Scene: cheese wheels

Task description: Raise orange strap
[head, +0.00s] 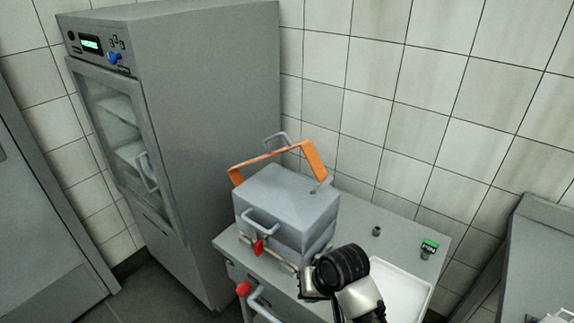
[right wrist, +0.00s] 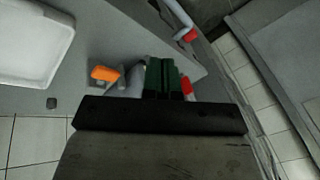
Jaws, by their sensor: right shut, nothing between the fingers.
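The orange strap (head: 315,158) is a flat angular band. It arches above the lid of a grey metal box (head: 285,190) on the table, its top bar clear of the lid. In the right wrist view a short orange piece (right wrist: 105,74), probably part of the strap, shows left of the fingers. My right gripper (head: 312,284) is in front of the box's lower right side, below the strap and apart from it. Its dark green fingers (right wrist: 163,78) are shut and empty. My left gripper is not in view.
The box has a front handle (head: 262,221) and a red-tipped latch (head: 259,247). A white tray (head: 400,290) lies on the table right of my arm. A small green-lit device (head: 429,246) stands near the table's right end. A tall grey cabinet (head: 205,130) stands left.

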